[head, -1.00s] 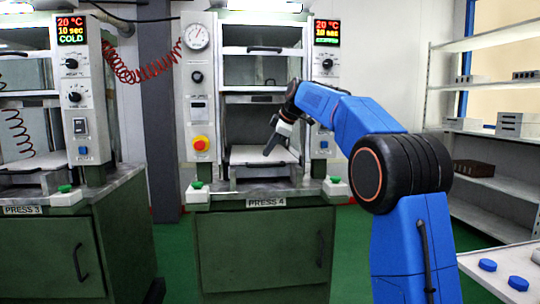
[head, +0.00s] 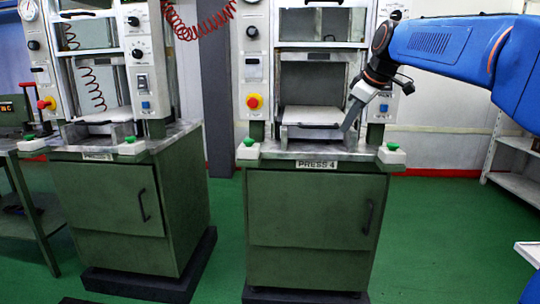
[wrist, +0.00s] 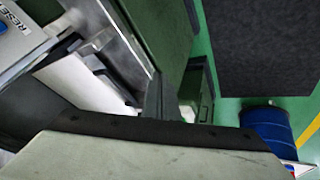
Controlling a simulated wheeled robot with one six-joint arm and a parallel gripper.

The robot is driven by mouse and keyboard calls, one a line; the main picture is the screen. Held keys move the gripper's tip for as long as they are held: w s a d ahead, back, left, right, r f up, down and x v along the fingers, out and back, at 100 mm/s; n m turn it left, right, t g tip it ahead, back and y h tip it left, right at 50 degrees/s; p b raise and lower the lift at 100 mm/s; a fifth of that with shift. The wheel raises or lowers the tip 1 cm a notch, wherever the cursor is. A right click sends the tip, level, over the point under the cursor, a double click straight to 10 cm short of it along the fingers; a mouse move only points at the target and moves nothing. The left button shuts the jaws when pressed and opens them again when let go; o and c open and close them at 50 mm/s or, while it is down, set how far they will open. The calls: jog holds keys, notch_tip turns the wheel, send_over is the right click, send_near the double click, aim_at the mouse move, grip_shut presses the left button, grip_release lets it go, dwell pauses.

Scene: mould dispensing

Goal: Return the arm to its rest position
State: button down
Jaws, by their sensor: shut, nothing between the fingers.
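My gripper (head: 352,112) hangs at the end of my blue arm, in front of the right side of the press labelled PRESS 4 (head: 317,215). The jaws are shut and nothing shows between them. The fingers point down and left, close to the right front of the press opening. In the wrist view the dark finger (wrist: 153,98) shows in the middle, over the press's metal edge. The light plate (head: 310,116) in the press opening looks bare.
PRESS 3 (head: 110,200) stands to the left. A green button (head: 393,147) sits on the front right corner of PRESS 4. Shelving (head: 515,170) stands at the right. The green floor (head: 225,240) between the presses is clear. A blue drum (wrist: 268,130) shows in the wrist view.

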jog(key=s+d+f+m+h, duration=0.1)
jog(key=s+f+m, duration=0.2)
jog(key=s+f, duration=0.7)
jog(key=s+d+f+m+h, duration=0.1)
jog(key=s+f+m, duration=0.3)
jog(key=s+f, duration=0.6)
jog(key=s+d+f+m+g, duration=0.1)
jog(key=s+d+f+m, duration=0.2)
jog(key=s+f, duration=0.8)
jog(key=s, duration=0.7)
jog(key=shift+s+d+m+h, duration=0.15)
jog(key=shift+s+m+h, duration=0.05)
jog(key=shift+m+h, duration=0.2)
jog(key=shift+s+r, duration=0.25)
jog(key=shift+r, duration=0.05)
jog(key=c, duration=2.5)
grip_release()
